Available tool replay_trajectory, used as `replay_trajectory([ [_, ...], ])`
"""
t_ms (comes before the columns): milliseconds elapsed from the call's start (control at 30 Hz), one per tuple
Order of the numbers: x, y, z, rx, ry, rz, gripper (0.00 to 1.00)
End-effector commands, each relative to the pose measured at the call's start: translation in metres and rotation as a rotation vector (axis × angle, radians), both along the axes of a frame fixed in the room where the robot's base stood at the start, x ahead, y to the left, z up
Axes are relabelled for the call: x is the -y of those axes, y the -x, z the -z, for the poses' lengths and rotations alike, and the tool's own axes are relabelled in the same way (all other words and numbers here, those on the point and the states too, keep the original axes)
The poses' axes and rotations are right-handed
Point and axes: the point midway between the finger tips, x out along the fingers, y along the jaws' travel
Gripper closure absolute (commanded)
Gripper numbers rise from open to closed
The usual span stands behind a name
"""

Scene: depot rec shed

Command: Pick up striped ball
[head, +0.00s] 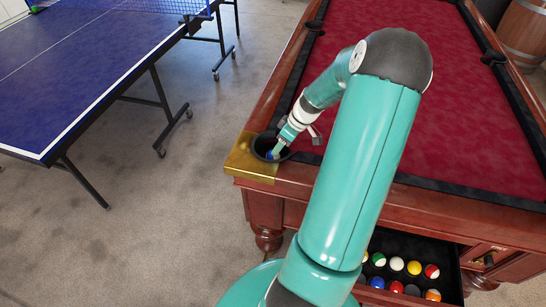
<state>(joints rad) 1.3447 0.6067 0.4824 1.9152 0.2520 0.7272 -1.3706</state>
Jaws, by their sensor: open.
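My gripper (277,149) is open and points down into the black corner pocket (260,147) of the pool table. A small blue ball (269,155) shows in the pocket, right at the fingertips. Whether it has a stripe, and whether the fingers touch it, I cannot tell. Several more balls lie in an open drawer under the table, among them a red and white ball (431,271) and an orange and white ball (432,295) that look striped. My arm hides part of the drawer.
The pool table (440,60) has red cloth and a raised wooden rail, with a brass corner (249,160) at the pocket. The drawer (450,285) sticks out below. A blue table-tennis table (70,75) stands at left, with bare floor between. A barrel (525,30) stands at far right.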

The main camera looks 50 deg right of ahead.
Motion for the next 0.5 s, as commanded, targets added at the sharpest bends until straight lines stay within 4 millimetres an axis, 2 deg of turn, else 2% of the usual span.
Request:
replay_trajectory([
  [333,-0.013,-0.016,0.039,-0.001,-0.003,0.0,0.49],
  [500,-0.015,-0.019,0.047,0.0,0.001,0.002,0.49],
])
